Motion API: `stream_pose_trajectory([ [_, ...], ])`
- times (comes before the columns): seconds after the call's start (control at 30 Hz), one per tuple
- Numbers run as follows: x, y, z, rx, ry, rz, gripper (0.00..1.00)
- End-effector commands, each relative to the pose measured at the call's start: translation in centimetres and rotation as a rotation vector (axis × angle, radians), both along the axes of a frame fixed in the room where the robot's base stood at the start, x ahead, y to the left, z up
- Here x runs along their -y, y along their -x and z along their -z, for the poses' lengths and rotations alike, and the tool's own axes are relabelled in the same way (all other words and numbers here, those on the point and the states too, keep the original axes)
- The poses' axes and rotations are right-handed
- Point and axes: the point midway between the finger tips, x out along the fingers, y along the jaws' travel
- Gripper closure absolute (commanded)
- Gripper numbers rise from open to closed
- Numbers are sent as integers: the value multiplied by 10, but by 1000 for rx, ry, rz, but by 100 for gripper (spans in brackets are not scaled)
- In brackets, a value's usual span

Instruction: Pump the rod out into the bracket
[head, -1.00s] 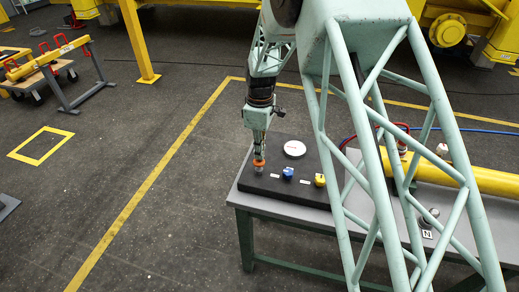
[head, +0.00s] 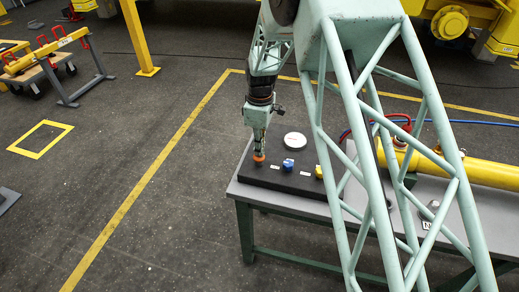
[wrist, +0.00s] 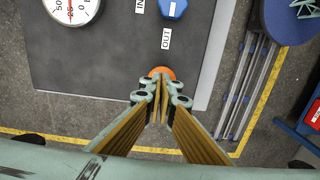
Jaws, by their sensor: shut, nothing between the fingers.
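An orange-topped button (head: 259,158) stands at the left of a black panel (head: 279,186) on a grey table. In the wrist view the orange button (wrist: 162,72) is beside the OUT label (wrist: 166,39). My gripper (head: 260,150) is shut and empty, pointing down with its fingertips at the orange button. In the wrist view the closed fingertips (wrist: 160,92) overlap the button's near edge. A blue knob (head: 288,166) sits to its right. A yellow cylinder (head: 485,172) lies on the table at right. My arm covers part of it; I cannot make out the rod or bracket.
A round white gauge (head: 295,140) is on the panel, behind the knobs. A yellow knob (head: 319,172) is partly behind my arm. Red and blue hoses (head: 462,122) run along the back right.

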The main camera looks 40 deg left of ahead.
Motion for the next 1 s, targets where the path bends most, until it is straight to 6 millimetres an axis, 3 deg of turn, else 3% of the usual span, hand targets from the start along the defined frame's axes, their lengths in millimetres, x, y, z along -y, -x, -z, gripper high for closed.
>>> stream_pose_trajectory([
  [0.47,2,-1,-10,0,1,2,100],
  [1.0,3,-7,-81,1,-2,7,100],
])
